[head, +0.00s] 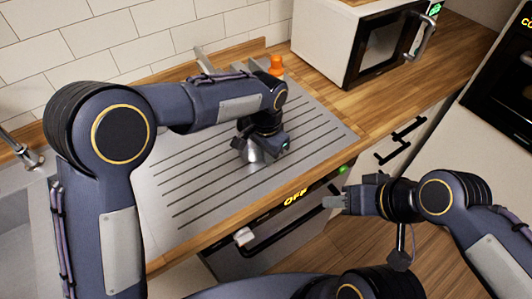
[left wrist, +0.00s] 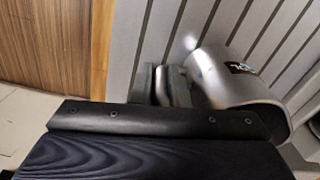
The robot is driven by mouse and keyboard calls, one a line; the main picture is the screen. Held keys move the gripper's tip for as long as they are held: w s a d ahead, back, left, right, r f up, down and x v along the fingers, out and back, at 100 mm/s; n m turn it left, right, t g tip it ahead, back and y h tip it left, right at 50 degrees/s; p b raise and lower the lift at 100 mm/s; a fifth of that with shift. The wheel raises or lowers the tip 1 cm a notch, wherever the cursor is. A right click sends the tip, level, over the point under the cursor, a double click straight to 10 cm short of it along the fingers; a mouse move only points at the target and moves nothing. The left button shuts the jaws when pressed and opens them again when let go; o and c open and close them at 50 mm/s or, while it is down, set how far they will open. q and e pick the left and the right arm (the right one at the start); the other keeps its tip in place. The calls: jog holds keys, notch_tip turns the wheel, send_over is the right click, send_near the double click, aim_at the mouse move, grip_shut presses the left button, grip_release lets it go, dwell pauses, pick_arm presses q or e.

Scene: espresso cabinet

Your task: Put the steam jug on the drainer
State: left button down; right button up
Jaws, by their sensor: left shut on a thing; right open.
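The silver steam jug (head: 251,154) is over the grooved metal drainer (head: 190,180), near its right part. I cannot tell whether its base touches the drainer. My left gripper (head: 262,146) is shut on the jug, and the arm hides much of it in the head view. In the left wrist view the jug (left wrist: 235,85) shows large at the right, in front of the drainer's grooves (left wrist: 200,22), with the gripper's fingers (left wrist: 168,85) against its side. My right gripper (head: 337,202) is open and empty, in front of the counter edge.
A white microwave (head: 325,42) stands behind on the wooden counter, with an orange object (head: 276,65) to its left. A sink with a tap (head: 24,150) is at the far left. Most of the drainer is clear.

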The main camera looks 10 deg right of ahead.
pick_arm(q)
jog(key=shift+f, duration=0.1)
jog(key=shift+f, duration=0.15)
jog(key=c, duration=1.4)
grip_release()
notch_tip(320, 180, up, 12)
jog(key=shift+r, duration=0.2)
